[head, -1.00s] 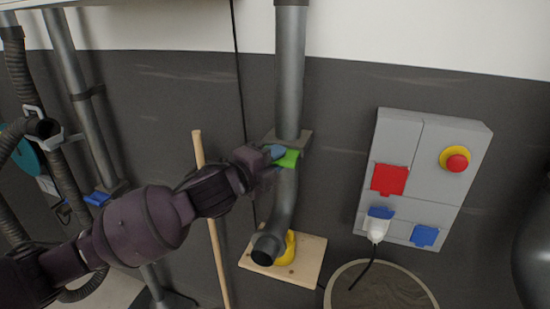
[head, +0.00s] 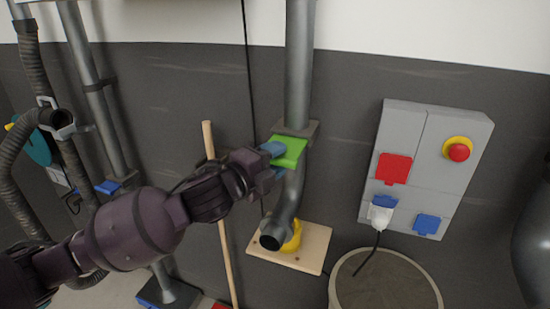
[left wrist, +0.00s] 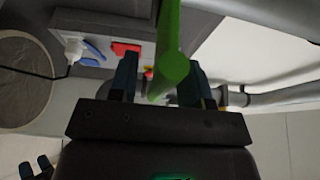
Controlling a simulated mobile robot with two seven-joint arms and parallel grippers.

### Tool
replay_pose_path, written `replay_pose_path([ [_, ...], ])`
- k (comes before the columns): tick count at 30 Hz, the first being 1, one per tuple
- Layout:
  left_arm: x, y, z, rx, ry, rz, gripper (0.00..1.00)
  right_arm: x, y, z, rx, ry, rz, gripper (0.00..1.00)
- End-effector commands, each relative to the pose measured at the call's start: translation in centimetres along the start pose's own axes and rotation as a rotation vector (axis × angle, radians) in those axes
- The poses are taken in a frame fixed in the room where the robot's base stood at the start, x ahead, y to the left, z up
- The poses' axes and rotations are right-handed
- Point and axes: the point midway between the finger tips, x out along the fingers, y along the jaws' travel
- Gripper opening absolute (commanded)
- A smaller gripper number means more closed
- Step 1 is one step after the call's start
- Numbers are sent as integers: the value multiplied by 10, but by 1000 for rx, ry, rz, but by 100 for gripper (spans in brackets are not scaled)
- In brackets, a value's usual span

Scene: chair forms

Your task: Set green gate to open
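The green gate (head: 289,151) sticks out from the collar on the grey vertical pipe, towards the left and front. My left gripper (head: 275,161) is at its outer end, with one blue finger above it and one below. In the left wrist view the green gate (left wrist: 170,65) lies between the two fingers (left wrist: 163,80), and a gap shows beside it, so the gripper looks open around it. Where the gate meets the collar is partly hidden. My right gripper (left wrist: 36,167) appears at the lower left edge of the left wrist view, its fingers apart and empty.
A wooden stick (head: 222,230) leans on the dark wall left of the pipe. A grey panel (head: 420,165) with a red emergency button (head: 458,152) is on the right, above a round bin (head: 385,285). A ribbed hose (head: 15,175) hangs at far left.

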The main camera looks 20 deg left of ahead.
Motion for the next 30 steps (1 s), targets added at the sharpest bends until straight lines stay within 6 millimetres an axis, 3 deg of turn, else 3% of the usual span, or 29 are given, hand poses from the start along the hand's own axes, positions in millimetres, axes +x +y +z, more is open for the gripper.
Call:
replay_pose_path([
  [11,-5,0,1,2,-2,-1,46,0,0,2,0,-1,0,74],
  [24,-77,2,1,2,-3,1,46,7,-1,4,0,16,1,74],
  [30,-99,1,1,1,-3,1,46,9,-1,4,0,21,0,74],
])
